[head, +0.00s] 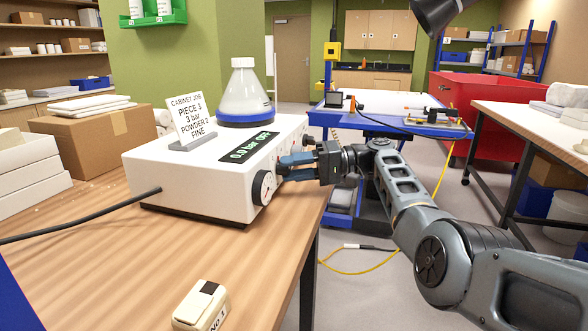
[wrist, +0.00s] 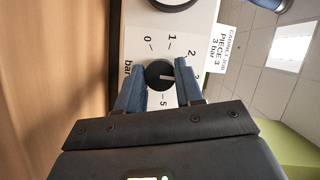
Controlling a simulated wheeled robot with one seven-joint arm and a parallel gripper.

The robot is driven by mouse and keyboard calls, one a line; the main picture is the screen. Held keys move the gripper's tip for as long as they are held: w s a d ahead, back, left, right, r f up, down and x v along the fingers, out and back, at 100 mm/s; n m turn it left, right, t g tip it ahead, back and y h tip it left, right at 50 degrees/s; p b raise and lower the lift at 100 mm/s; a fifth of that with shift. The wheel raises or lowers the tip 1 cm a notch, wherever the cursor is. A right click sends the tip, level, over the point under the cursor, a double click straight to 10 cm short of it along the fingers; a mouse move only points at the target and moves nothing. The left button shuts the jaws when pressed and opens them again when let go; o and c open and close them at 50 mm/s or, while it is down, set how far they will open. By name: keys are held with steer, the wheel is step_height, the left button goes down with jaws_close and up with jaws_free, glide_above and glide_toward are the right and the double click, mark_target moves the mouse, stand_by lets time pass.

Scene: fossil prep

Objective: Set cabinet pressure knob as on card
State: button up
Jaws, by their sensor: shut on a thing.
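The white cabinet control box (head: 180,180) stands on the wooden bench. Its display (head: 248,147) reads "0.0 bar OFF". The card (head: 190,122) on top reads "CABINET JOB, PIECE 3, 3 bar, POWDER 2, FINE"; part of it shows in the wrist view (wrist: 222,48). The black pressure knob (wrist: 154,76) sits on the front panel inside a printed bar scale from 0 to 5. Its white pointer line points right, close to the 3, which a finger partly covers. My gripper (head: 284,168) is shut on this knob, with a blue finger on each side. The 4 is hidden.
A round gauge (head: 264,187) is on the panel beside my gripper. A powder flask (head: 243,90) stands on the box. A small beige box (head: 202,305) lies on the bench front. A black cable (head: 80,228) runs left. The floor right of the bench is partly clear.

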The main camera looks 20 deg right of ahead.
steer(key=o, duration=1)
steer(key=shift+b+v, duration=0.5)
steer(key=shift+v, duration=3.4)
